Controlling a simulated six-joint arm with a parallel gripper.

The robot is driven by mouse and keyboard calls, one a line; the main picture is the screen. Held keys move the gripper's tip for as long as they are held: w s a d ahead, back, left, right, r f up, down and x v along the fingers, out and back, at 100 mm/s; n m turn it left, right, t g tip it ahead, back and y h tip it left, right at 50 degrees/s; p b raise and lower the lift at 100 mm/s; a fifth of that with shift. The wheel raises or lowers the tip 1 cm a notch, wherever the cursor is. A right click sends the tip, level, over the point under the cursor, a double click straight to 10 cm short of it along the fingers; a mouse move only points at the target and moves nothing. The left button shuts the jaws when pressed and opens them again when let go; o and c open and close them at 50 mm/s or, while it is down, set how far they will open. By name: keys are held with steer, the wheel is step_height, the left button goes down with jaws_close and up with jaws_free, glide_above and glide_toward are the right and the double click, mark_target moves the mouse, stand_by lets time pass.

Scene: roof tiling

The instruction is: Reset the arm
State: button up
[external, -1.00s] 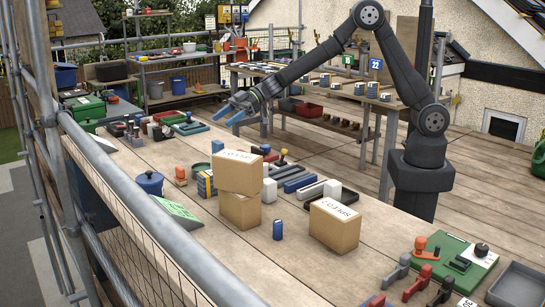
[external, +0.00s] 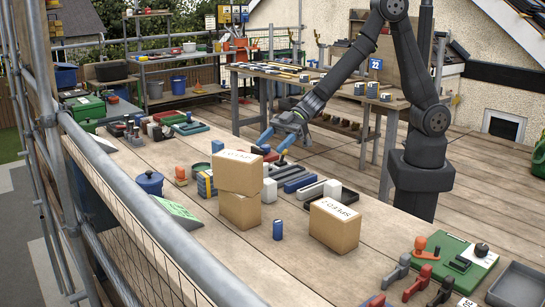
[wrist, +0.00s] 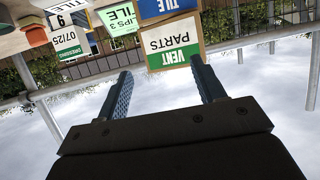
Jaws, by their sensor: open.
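My gripper (external: 274,140) is open and empty in the external view, with its two blue fingers held above the far right edge of the plank table (external: 330,268). It points down and to the left, near an orange-red piece and several blue and white blocks.
Stacked cardboard boxes (external: 239,172) and another box (external: 334,226) stand on the table. A blue pot (external: 150,183) stands at left, with scaffold rails (external: 150,200) along that side. The wrist view shows a sign reading "VENT PARTS" (wrist: 173,57).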

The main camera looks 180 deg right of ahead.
steer(key=w+a+f, duration=0.1)
steer(key=a+f, duration=0.1)
steer(key=a, duration=1)
steer(key=w+a+f, duration=0.2)
steer(key=a+f, duration=0.1)
steer(key=a, duration=0.9)
steer(key=shift+a+n+t+y, duration=0.2)
steer(key=shift+n+t+y, duration=0.1)
steer(key=shift+n+y, duration=0.1)
steer(key=shift+r, duration=0.1)
